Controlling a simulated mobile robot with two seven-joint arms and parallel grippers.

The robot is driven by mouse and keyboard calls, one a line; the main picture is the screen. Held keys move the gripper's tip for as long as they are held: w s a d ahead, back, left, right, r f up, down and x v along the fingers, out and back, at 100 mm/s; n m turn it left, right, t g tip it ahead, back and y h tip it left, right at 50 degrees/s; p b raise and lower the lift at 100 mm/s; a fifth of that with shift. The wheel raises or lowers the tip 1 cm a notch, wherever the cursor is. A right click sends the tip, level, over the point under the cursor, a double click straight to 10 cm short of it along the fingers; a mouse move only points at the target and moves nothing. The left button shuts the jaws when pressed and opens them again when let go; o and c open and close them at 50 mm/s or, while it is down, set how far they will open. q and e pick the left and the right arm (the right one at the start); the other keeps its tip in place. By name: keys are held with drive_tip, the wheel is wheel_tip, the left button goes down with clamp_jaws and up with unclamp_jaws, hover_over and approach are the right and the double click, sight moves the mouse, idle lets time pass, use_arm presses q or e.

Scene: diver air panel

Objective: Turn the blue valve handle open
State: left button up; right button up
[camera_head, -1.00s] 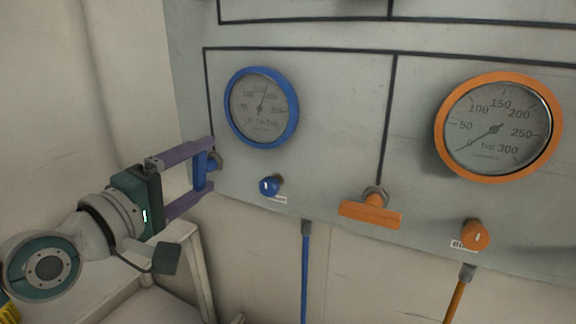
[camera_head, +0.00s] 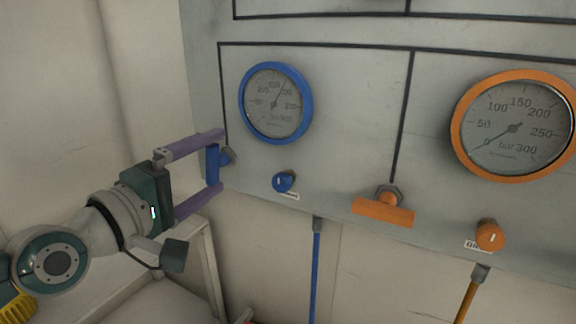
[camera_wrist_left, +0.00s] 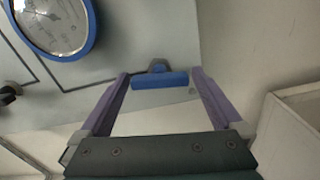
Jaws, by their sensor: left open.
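The blue valve handle (camera_head: 212,165) is a short bar on a grey stem near the panel's left edge. It stands about upright in the head view. My left gripper (camera_head: 221,161) has its two purple fingers around the handle, one above and one below, near its ends. In the left wrist view the blue handle (camera_wrist_left: 160,80) lies crosswise between the open fingers, with small gaps at both ends. I cannot tell whether either finger touches it. My right gripper is not in view.
A blue-rimmed gauge (camera_head: 276,103) and a small blue knob (camera_head: 284,182) sit right of the handle. Farther right are an orange bar handle (camera_head: 383,211), an orange gauge (camera_head: 514,126) and an orange knob (camera_head: 490,236). A pale frame (camera_head: 208,262) stands below my left arm.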

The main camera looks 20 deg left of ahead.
use_arm(q)
drive_tip(key=s, duration=0.9)
drive_tip(key=shift+a, duration=0.4)
